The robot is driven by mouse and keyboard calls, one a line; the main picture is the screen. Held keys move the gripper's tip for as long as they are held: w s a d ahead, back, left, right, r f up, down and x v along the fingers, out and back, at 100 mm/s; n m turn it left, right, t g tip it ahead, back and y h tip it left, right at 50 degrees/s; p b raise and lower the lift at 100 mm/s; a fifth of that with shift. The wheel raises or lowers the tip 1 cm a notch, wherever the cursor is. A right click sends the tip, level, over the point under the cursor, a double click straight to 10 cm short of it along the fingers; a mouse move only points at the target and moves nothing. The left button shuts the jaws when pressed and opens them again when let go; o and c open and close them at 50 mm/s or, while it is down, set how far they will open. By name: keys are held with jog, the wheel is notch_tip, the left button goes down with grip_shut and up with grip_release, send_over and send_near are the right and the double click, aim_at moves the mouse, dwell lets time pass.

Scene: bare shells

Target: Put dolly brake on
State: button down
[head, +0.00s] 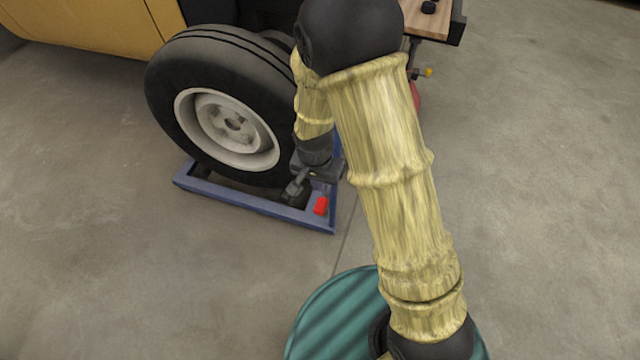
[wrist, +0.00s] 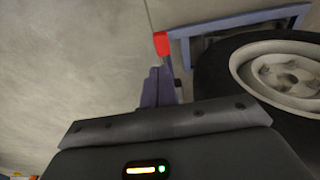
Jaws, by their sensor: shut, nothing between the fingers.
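The dolly is a low blue frame (head: 250,204) on the floor around the foot of a black tyre (head: 172,92) with a pale rim. Its red brake pedal (head: 320,206) is at the near right corner; it also shows in the wrist view (wrist: 161,43), at the frame's corner. The pedal's exact tilt is hard to tell. My gripper (head: 293,190) is shut and empty, low over the dolly's near right end, just left of the pedal and apart from it. In the wrist view the dark gripper body fills the bottom and the pedal lies beyond it.
The yellow vehicle body (head: 90,22) is at the top left, behind the tyre. A wooden-topped bench (head: 428,22) with a clamp stands at the top right. The concrete floor (head: 90,270) is clear left of and in front of the dolly.

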jog(key=r, duration=0.1)
jog(key=s+r, duration=0.1)
jog(key=shift+a+r, duration=0.15)
jog(key=shift+r, duration=0.15)
dwell(0.3)
jog(key=s+d+r+n+t, duration=0.1)
jog(key=s+d+r+n, duration=0.1)
jog(key=s+d+r, duration=0.35)
jog(key=s+d+r+n, duration=0.2)
jog(key=d+r, duration=0.4)
jog(key=d, duration=0.3)
notch_tip(320, 180, up, 25)
jog(key=p, duration=2.4)
jog(key=shift+s+f, duration=0.2)
jog(key=shift+s, duration=0.05)
